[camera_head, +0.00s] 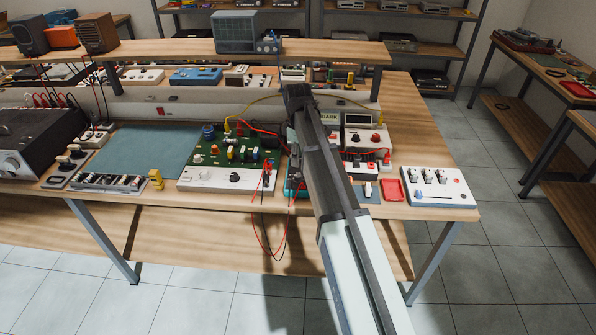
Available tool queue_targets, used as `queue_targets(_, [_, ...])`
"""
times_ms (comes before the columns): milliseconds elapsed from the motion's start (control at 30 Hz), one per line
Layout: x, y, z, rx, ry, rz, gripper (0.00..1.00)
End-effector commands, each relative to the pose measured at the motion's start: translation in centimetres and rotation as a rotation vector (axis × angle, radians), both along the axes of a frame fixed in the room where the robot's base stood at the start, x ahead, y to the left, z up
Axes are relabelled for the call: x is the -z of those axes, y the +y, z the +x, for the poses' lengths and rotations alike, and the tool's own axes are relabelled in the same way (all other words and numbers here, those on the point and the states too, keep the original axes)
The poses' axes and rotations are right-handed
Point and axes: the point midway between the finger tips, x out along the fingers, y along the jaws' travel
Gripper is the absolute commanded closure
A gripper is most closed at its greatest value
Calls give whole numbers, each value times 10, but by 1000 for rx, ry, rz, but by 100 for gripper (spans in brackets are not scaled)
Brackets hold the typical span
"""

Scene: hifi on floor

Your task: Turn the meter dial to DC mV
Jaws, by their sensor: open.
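My arm reaches across the bench and hides much of its middle. My gripper's jaws cannot be made out; they appear hidden behind the arm. A small teal-edged device (292,187) shows just left of the arm near the front edge, mostly covered. It may be the meter, but I cannot see its dial or setting. Red and black leads (267,175) hang beside it and loop below the bench edge.
A green circuit board (228,153) lies left of the arm. A white unit with a display and red knobs (364,133) stands right of it. A red tray (391,191) and white switch panel (437,187) lie at the right. The teal mat (150,150) is mostly clear.

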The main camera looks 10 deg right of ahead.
Motion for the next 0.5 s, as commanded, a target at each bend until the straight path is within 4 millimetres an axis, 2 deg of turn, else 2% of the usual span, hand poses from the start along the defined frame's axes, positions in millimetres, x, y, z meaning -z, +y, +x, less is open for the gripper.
queue_targets(233, [45,0,-1,0,3,0,48])
queue_targets(500, [75,0,0,0,1,0,48])
